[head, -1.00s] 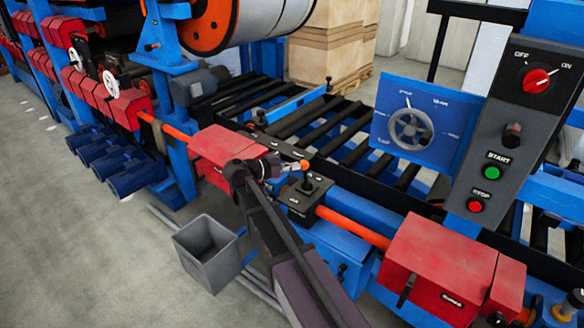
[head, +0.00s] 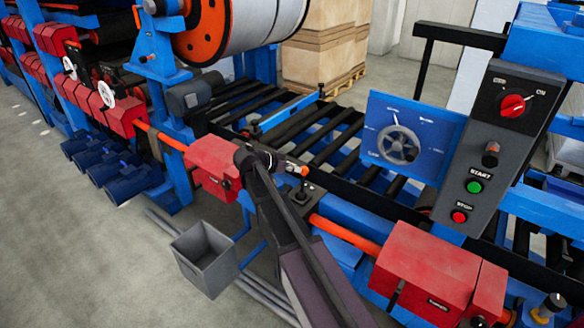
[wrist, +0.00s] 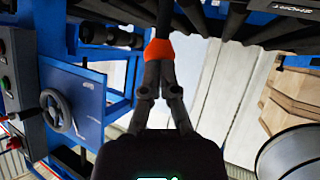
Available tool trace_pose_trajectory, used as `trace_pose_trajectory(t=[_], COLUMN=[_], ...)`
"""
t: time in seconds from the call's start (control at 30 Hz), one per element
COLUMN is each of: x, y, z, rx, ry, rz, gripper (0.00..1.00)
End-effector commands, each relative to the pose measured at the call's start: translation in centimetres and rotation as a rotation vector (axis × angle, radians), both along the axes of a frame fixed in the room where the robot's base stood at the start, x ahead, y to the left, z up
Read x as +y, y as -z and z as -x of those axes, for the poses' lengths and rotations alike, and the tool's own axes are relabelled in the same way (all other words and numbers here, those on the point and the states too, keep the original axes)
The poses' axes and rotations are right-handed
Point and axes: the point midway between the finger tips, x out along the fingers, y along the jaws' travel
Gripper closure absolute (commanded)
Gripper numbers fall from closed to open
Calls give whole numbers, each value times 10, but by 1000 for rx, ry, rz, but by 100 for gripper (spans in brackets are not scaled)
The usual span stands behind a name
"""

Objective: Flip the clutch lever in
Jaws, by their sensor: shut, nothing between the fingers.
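A red housing (head: 425,270) stands at the lower right in the head view. A short black lever (head: 396,296) hangs on its front face beside a small label too small to read; it may be the clutch lever. In the wrist view my gripper (wrist: 158,49) also shows shut, with nothing between the fingers; the black lever is not seen there.
A second red housing (head: 212,163) stands left of my gripper, and an orange shaft (head: 345,235) runs into the right housing. A control panel (head: 485,150) and a blue plate with a handwheel (head: 398,145) stand at right. A grey bin (head: 204,258) sits on the floor.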

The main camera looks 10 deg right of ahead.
Motion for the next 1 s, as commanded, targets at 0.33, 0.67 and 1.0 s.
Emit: trace_pose_trajectory(t=[0.33,0.67,1.0], x=[1,8,11], y=[1,6,7], z=[1,8,10], rx=[-2,-3,-3], ry=[0,1,1], rz=[3,4,4], gripper=[100,100,100])
